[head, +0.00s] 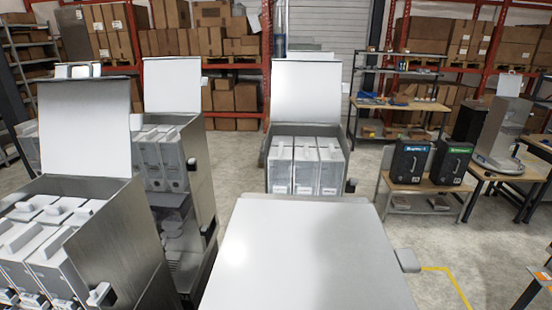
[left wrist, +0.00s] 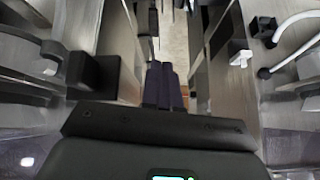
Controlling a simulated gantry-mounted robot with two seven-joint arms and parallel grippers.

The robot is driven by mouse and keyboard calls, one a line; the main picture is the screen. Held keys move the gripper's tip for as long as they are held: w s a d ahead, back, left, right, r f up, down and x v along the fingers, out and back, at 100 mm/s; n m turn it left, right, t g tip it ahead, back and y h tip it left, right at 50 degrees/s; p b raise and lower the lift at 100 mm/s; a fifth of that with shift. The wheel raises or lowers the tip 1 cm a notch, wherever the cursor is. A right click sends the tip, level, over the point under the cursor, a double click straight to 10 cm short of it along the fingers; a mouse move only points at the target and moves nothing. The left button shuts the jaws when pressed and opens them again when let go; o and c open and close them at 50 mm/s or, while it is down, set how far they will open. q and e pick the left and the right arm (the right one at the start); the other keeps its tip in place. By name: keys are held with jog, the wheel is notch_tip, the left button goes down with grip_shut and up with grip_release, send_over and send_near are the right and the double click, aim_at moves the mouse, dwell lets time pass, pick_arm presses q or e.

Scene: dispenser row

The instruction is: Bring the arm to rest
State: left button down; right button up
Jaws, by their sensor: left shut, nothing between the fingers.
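My left gripper (left wrist: 162,68) shows only in the left wrist view, its two dark fingers side by side and shut with nothing between them. It points down a narrow gap between steel cabinet walls, with a wall (left wrist: 119,40) on the left and another (left wrist: 217,75) on the right. I cannot tell whether it touches either wall. Neither arm shows in the head view, and my right gripper is in no view.
Steel dispensers with raised lids stand at the left (head: 128,235), behind it (head: 203,175) and at centre (head: 304,165). A closed white lid (head: 305,255) fills the near middle. Two black boxes (head: 410,160) (head: 452,160) sit on a bench. Open floor lies at right.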

pick_arm(q)
jog(key=s+a+f+n+g, duration=0.1)
jog(key=s+g, duration=0.1)
jog(key=s, duration=0.4)
jog(key=s+a+f+g, duration=0.1)
jog(key=s+f+g, duration=0.1)
jog(key=s, duration=0.4)
notch_tip(320, 180, down, 10)
jog(key=b, duration=1)
notch_tip(320, 180, up, 15)
jog(key=p, duration=1.5)
jog(key=shift+w+r+y, duration=0.15)
jog(key=shift+w+y, duration=0.05)
jog(key=shift+y, duration=0.2)
jog(key=shift+a, duration=0.1)
